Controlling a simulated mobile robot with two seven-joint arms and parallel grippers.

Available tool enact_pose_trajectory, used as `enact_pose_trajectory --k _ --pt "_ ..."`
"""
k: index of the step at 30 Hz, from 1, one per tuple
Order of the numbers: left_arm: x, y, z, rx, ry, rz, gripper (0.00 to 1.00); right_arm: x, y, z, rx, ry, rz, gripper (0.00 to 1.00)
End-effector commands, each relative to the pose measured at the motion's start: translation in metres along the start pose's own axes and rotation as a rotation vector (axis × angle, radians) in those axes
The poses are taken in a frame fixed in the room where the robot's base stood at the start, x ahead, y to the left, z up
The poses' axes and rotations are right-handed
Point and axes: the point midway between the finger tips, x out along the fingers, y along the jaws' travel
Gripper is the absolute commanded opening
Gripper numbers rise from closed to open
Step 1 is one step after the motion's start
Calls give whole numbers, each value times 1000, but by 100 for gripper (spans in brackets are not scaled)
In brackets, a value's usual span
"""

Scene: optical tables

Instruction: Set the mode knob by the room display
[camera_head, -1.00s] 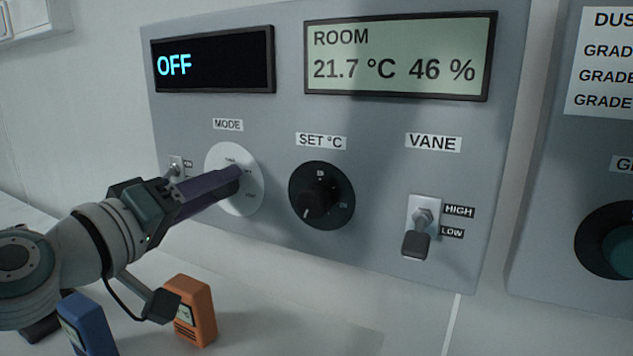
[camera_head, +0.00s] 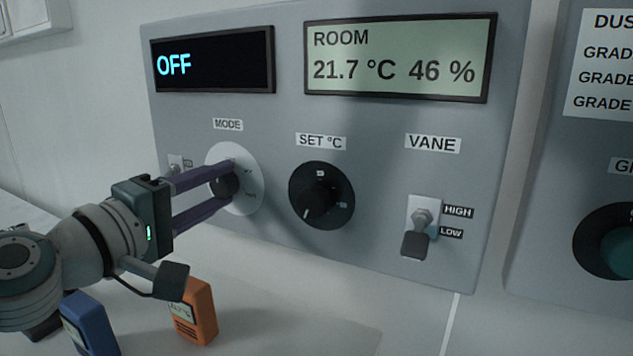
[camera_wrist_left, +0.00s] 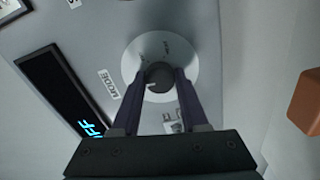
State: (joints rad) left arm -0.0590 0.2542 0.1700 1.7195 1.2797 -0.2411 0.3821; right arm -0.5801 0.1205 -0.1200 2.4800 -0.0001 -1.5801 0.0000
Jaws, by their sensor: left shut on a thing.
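The mode knob (camera_head: 223,187) is a dark round knob on a white dial plate (camera_head: 250,190), below the MODE label. My left gripper (camera_head: 233,185) is shut on it, one purple finger above and one below in the head view. In the left wrist view the knob (camera_wrist_left: 158,75) sits between the fingertips (camera_wrist_left: 158,82), with a light mark on its lower left. The dial's markings are partly hidden and too small to read. The room display (camera_head: 400,57) reads 21.7 °C and 46 %. The dark display (camera_head: 212,60) above the knob reads OFF. My right gripper is not in view.
The SET °C knob (camera_head: 321,195) is right of the mode dial, and the VANE switch (camera_head: 420,232) is farther right. A small toggle (camera_head: 175,164) is close on the left. Orange (camera_head: 197,312) and blue (camera_head: 88,325) handheld devices stand below my left arm.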

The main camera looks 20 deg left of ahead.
Motion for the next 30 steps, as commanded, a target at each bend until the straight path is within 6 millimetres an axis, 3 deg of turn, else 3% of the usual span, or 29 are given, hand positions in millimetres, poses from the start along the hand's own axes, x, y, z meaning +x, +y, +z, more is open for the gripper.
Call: enact_pose_trajectory --k 10,11,18,30 --pt "0 1 0 -7 1 2 0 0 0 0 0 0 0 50" --pt "0 1 0 -7 1 2 46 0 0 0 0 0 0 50" --pt "0 0 0 -5 1 1 73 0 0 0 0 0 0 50" --pt "-10 -1 0 -3 1 -1 74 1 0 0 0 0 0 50"
